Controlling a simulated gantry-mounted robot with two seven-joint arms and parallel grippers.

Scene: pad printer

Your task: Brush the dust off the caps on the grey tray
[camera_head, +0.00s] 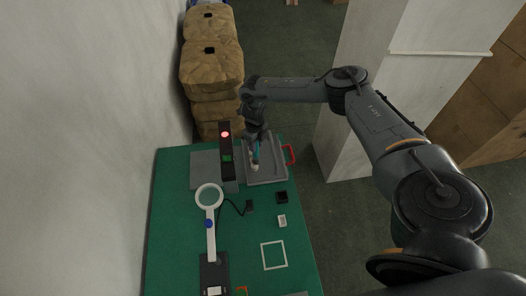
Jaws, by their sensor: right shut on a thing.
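The grey tray (273,177) lies at the far right corner of the green table. My right gripper (257,142) is over the tray, pointing down, shut on a slim teal thing that looks like the brush (257,151). Small pale caps (254,168) show on the tray just below it; they are too small to tell apart, and dust cannot be made out. Whether the brush touches them cannot be told. My arm and gripper hide the tray's far part. My left gripper is not in view.
Left of the tray stands a dark machine post with a red light (225,134). A red handle (291,155) is at the tray's right. Sacks (212,62) stand behind.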

